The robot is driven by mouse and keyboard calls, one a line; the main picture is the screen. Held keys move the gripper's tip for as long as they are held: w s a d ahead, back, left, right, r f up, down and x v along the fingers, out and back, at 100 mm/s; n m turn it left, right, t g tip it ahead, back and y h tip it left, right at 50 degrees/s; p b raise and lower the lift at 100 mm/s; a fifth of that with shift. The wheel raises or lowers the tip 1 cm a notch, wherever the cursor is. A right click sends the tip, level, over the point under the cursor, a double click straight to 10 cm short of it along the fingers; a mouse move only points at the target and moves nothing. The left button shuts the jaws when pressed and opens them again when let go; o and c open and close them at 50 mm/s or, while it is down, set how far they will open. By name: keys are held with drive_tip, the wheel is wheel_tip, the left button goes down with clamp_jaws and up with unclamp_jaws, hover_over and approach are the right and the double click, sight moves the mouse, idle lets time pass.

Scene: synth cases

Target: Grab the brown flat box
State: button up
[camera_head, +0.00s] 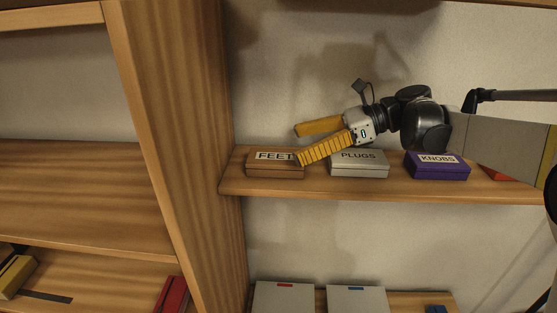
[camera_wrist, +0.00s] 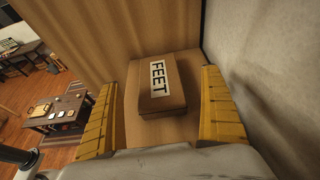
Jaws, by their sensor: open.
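The brown flat box (camera_head: 276,169), labelled FEET, lies on the wooden shelf near its left end in the head view. In the wrist view the brown flat box (camera_wrist: 161,98) shows between and beyond my two yellow fingers. My gripper (camera_head: 298,146) is open, with one finger in front of the box's right end and the other above and behind it. In the wrist view my gripper (camera_wrist: 160,88) is wide apart with nothing held. I cannot tell whether a finger touches the box.
A grey PLUGS box (camera_head: 359,170) and a purple KNOBS box (camera_head: 437,172) stand to the right on the same shelf (camera_head: 318,186). A wooden upright (camera_head: 180,120) closes the shelf's left end, with the wall behind. A red item (camera_head: 497,174) is partly hidden by my arm.

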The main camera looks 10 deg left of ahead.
sight(269, 156)
drive_tip(key=x, duration=0.5)
drive_tip(key=shift+a+p, duration=0.1)
drive_tip(key=shift+p, duration=0.25)
drive_tip(key=x, duration=0.2)
drive_tip(key=p+x, duration=0.1)
drive_tip(key=x, duration=0.1)
drive_tip(key=shift+s+a+f, duration=0.2)
drive_tip(key=shift+a+f, duration=0.05)
drive_tip(key=shift+f, duration=0.2)
drive_tip(key=shift+d, duration=0.15)
drive_tip(key=c, duration=1.3)
